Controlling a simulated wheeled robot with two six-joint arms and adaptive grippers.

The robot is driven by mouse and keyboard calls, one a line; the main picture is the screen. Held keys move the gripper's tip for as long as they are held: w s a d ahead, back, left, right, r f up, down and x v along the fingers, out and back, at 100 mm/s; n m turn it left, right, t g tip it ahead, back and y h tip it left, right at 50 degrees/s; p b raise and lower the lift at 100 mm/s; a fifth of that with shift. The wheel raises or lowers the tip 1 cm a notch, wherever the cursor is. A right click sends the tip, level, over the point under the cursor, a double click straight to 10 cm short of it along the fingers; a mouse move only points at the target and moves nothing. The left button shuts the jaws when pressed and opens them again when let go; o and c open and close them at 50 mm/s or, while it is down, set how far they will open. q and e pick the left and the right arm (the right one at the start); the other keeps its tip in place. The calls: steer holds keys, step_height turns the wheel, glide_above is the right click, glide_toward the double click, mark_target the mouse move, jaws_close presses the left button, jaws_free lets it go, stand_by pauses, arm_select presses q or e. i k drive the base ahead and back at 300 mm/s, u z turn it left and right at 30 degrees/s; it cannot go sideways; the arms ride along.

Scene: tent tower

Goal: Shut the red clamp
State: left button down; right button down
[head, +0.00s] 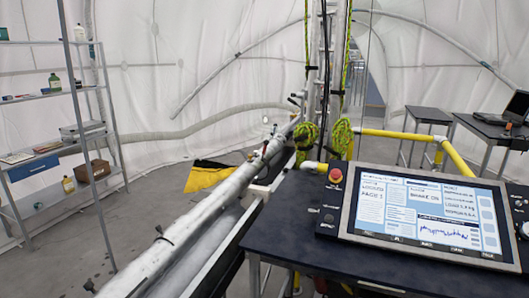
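I cannot make out a red clamp in the head view. Several small dark fittings sit along a long white pole (205,204) that runs diagonally from the lower left towards the tower (322,90) at the centre. One dark fitting (163,236) is on its near part. The only clear red thing is a round red button (336,175) on the console, and it is not a clamp. Neither of my grippers shows.
A console with a lit screen (428,212) stands on a dark table (275,235) at the right. Metal shelves (55,165) with bottles and boxes stand at the left. Yellow pipes (395,134) and a laptop table (490,130) are behind the console. Grey floor (150,200) is open between shelves and pole.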

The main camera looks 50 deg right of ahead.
mark_target(266, 141)
steer(key=z, duration=2.55)
